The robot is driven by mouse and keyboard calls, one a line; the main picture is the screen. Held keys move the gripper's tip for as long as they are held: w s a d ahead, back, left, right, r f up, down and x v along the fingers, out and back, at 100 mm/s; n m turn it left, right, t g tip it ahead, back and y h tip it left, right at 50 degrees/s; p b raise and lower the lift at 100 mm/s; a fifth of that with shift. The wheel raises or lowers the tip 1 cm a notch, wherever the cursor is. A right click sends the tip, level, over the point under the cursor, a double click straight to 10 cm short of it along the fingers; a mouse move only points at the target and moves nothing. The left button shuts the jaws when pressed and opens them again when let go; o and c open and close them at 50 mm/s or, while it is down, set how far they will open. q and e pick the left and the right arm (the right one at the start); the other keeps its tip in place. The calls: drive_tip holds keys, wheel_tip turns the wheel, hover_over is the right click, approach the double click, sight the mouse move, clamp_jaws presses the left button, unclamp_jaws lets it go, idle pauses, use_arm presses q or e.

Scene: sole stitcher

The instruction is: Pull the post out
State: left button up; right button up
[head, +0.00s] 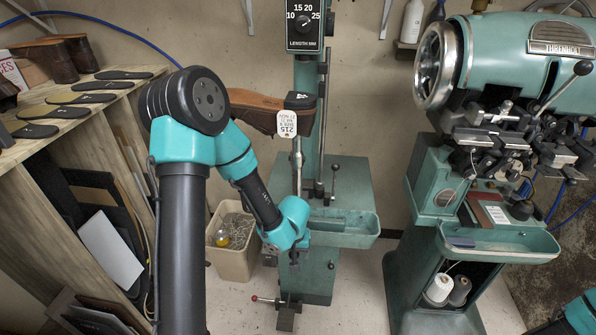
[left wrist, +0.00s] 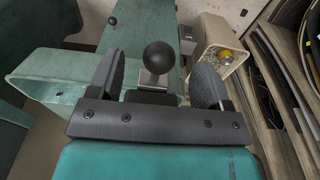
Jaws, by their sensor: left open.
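A slim upright metal post (head: 297,165) stands at the front of the green machine, below a brown shoe (head: 262,112) with a white tag. My left gripper (head: 293,260) is low at the front of this machine, below the level of its green tray. In the left wrist view my left gripper (left wrist: 157,80) is open. A round black knob (left wrist: 167,57) on a metal block shows between its two fingers, with a gap on each side. I cannot tell how deep the knob lies between them. Part of my right arm shows at the lower right corner; its gripper is not in view.
The green tray (head: 345,238) juts out beside my left gripper. A beige bin (head: 232,262) with a yellow item stands to the left. A wooden shelf (head: 22,148) with several soles is at far left. A larger green stitching machine (head: 435,185) stands at right.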

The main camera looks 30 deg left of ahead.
use_arm(q)
drive_tip(key=shift+s+d+r, duration=0.1)
drive_tip(key=shift+s+r, duration=0.15)
drive_tip(key=shift+r, duration=0.6)
drive_tip(key=shift+s+d+r, duration=0.1)
drive_tip(key=shift+s+r, duration=0.1)
drive_tip(key=shift+r, duration=0.7)
drive_tip(key=shift+s+d+r, duration=0.1)
drive_tip(key=shift+s+r, duration=0.15)
drive_tip(key=shift+r, duration=0.6)
drive_tip(key=shift+f, duration=0.1)
drive_tip(key=s+d+f+m+h, duration=0.1)
drive_tip(key=s+d+f+h, duration=0.1)
drive_tip(key=f, duration=0.7)
drive_tip(key=s+d+f+m+h, duration=0.2)
drive_tip(key=s+d+f, duration=0.3)
drive_tip(key=s+f, duration=0.2)
drive_tip(key=shift+a+x, duration=0.25)
drive_tip(key=shift+x, duration=1)
drive_tip(key=shift+s, duration=0.2)
